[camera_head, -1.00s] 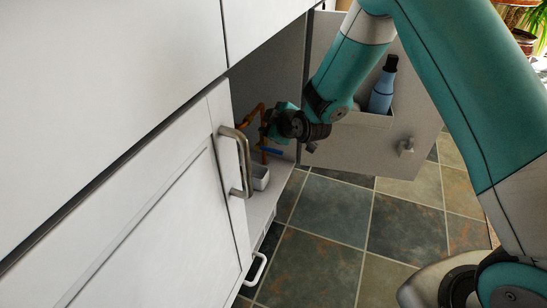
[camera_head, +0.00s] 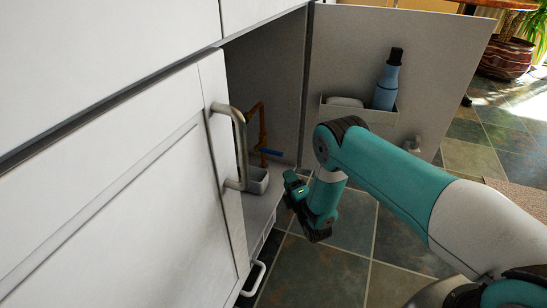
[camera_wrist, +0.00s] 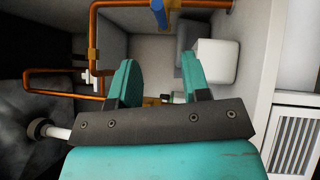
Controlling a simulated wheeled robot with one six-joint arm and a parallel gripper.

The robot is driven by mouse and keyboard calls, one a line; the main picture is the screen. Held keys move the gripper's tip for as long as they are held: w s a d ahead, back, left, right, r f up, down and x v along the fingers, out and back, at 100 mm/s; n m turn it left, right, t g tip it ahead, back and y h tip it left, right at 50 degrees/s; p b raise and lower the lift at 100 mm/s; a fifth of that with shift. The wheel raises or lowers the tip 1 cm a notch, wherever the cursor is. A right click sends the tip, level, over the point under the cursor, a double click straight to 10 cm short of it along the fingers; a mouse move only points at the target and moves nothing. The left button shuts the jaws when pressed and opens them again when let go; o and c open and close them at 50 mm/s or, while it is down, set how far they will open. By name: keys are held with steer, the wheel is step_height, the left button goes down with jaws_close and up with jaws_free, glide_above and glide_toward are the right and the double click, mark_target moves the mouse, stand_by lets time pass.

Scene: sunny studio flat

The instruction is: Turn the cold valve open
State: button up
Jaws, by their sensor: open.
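The cold valve's blue lever handle (camera_head: 271,152) lies roughly level beside the copper pipe (camera_head: 262,125) inside the open cabinet. In the wrist view the blue handle (camera_wrist: 158,12) is at the top edge, partly cut off, by a copper pipe (camera_wrist: 185,4). My gripper (camera_head: 288,184) is low at the cabinet's opening, to the right of and nearer than the valve, apart from it. In the wrist view the teal fingers of my gripper (camera_wrist: 158,75) are spread with nothing between them.
The open door (camera_head: 345,50) on the right carries a rack (camera_head: 345,112) with a blue bottle (camera_head: 387,80). A closed door with a metal handle (camera_head: 243,150) stands left. Tiled floor (camera_head: 320,270) is clear.

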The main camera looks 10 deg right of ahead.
mark_target(273, 151)
steer(key=shift+b+x, duration=3.65)
steer(key=shift+x, duration=2.95)
steer(key=shift+c, duration=0.3)
jaws_close()
